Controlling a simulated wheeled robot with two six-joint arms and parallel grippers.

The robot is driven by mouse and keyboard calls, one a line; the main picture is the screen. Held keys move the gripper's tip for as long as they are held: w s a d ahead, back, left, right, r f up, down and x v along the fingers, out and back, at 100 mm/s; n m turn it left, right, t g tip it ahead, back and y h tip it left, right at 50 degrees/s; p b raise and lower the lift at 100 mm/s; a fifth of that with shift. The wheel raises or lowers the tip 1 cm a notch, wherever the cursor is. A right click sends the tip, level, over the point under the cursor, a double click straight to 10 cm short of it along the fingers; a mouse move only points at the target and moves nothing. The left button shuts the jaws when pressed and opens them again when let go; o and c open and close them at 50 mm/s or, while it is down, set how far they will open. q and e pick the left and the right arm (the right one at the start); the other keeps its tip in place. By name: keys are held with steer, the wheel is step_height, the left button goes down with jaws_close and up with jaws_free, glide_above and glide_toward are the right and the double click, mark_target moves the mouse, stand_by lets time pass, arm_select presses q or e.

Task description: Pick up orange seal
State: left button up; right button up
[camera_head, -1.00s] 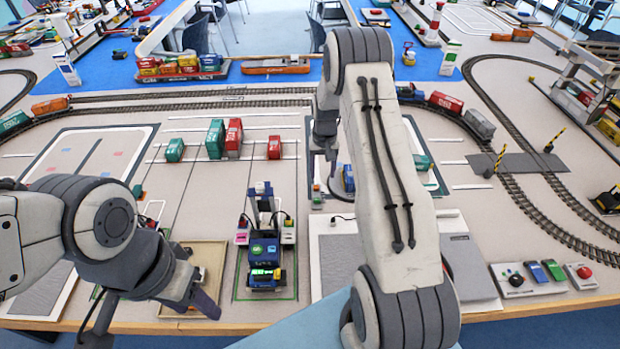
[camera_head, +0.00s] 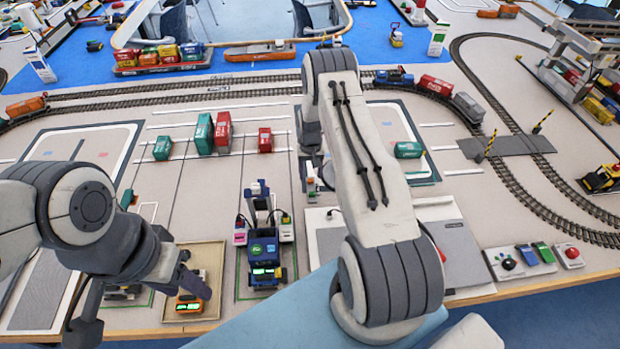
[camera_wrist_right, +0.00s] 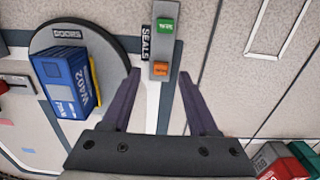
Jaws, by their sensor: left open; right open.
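The small orange seal (camera_wrist_right: 160,69) sits on a narrow grey holder marked SEALS in the right wrist view. A green seal (camera_wrist_right: 165,25) is on the same holder, farther from the gripper. My right gripper (camera_wrist_right: 159,74) is open and empty, its two dark fingers apart on either side of the orange seal's place in the picture. I cannot tell the height gap between them.
A blue container marked W402 (camera_wrist_right: 66,85) stands on a round grey DOORS plate (camera_wrist_right: 108,48) left of the holder. In the head view a blue vehicle (camera_head: 264,250), several containers and an orange device (camera_head: 190,304) in the tan tray (camera_head: 205,259) occupy the table.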

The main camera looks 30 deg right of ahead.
mark_target(310, 181)
steer(key=shift+f, duration=1.1)
jaws_close()
